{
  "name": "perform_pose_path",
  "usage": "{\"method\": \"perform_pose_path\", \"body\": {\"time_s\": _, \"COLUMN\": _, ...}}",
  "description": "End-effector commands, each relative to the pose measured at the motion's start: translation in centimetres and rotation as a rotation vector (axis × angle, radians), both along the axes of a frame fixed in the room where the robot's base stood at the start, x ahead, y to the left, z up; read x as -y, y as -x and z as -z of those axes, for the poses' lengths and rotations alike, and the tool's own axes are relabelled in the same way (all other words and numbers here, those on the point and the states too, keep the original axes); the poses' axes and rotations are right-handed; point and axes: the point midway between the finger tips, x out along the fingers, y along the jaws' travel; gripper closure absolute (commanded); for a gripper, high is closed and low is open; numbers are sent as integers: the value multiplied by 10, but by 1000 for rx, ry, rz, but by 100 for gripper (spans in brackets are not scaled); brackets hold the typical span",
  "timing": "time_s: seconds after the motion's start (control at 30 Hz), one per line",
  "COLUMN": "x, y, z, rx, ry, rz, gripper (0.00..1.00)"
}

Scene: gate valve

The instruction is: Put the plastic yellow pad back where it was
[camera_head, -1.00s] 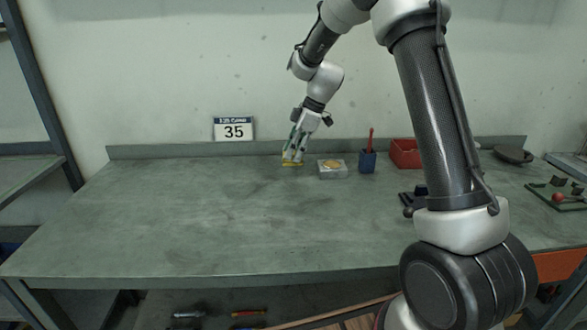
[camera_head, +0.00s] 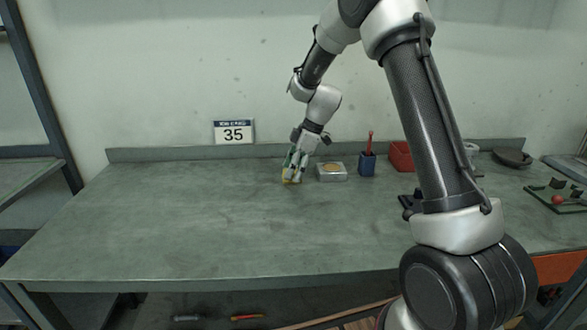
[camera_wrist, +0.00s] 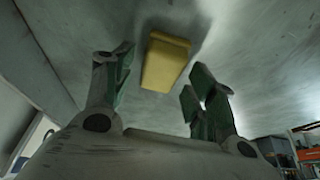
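The yellow pad (camera_wrist: 166,62) lies on the grey-green workbench (camera_head: 180,225). In the wrist view it sits between and a little beyond my fingertips. My gripper (camera_wrist: 160,78) is open, with a visible gap between the left finger and the pad; the right finger is close to the pad's edge. In the head view my gripper (camera_head: 292,176) points down at the bench left of the clear box, and the pad (camera_head: 287,180) shows only partly behind the fingers. I cannot tell whether a finger touches it.
A clear box (camera_head: 332,172) with a yellowish item inside stands just right of my gripper. Beyond it are a dark blue cup (camera_head: 367,163) holding a red tool and a red bin (camera_head: 401,155). A "35" sign (camera_head: 234,132) is at the back. The bench's left and front are clear.

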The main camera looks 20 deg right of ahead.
Motion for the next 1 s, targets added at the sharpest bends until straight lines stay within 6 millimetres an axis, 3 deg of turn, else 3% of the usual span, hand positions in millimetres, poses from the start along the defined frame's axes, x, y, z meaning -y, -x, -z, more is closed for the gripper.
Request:
{"method": "perform_pose_path", "body": {"time_s": 0.27, "x": 0, "y": 0, "z": -4, "rx": 1, "ry": -1, "rz": 0, "gripper": 43}}
{"method": "perform_pose_path", "body": {"time_s": 0.37, "x": 5, "y": 0, "z": -16, "rx": 4, "ry": 0, "rz": 2, "gripper": 43}}
{"method": "perform_pose_path", "body": {"time_s": 0.7, "x": 34, "y": 6, "z": -85, "rx": 3, "ry": 0, "rz": 2, "gripper": 43}}
{"method": "perform_pose_path", "body": {"time_s": 1.0, "x": 45, "y": 9, "z": -113, "rx": 0, "ry": 0, "rz": 0, "gripper": 43}}
